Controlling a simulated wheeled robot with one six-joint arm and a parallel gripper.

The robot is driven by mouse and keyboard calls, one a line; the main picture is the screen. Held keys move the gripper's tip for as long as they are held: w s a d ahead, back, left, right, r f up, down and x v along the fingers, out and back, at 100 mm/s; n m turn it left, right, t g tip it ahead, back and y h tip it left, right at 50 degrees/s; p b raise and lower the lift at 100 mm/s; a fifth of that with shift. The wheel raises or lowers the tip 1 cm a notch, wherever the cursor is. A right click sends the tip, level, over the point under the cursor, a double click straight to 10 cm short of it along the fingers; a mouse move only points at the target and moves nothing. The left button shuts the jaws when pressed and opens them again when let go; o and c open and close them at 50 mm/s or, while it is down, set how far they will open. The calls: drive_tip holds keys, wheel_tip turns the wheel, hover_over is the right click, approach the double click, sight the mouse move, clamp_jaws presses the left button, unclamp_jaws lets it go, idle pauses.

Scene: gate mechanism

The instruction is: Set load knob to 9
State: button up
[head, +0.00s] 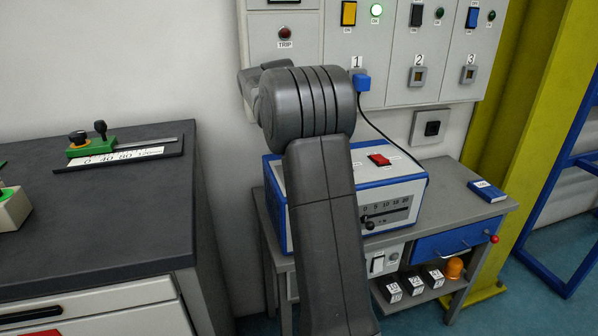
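A white and blue box (400,192) stands on the grey bench, partly hidden by my arm. On its front is a dark panel with a scale (385,206) that seems to run from 0 to 20. A small dark knob (369,225) sits at the left end of a slot below the scale, near the 0 end. Its label is too small to read, so I cannot tell for sure that it is the load knob. My gripper is not in view; only my arm's links show, crossing in front of the box's left part.
A red switch (380,160) is on the box's top. A blue plug and black cable (385,132) run from the wall cabinet (400,80). A blue book (487,190) lies on the bench's right. A dark counter (90,220) at left bears a green slide gauge (92,147).

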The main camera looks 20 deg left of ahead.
drive_tip(key=shift+b, duration=0.4)
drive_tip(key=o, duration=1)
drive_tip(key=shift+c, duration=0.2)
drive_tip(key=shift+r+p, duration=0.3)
drive_tip(key=shift+p, duration=0.9)
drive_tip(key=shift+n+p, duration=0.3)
drive_tip(key=shift+p, duration=0.75)
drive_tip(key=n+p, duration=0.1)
drive_tip(key=p, duration=0.4)
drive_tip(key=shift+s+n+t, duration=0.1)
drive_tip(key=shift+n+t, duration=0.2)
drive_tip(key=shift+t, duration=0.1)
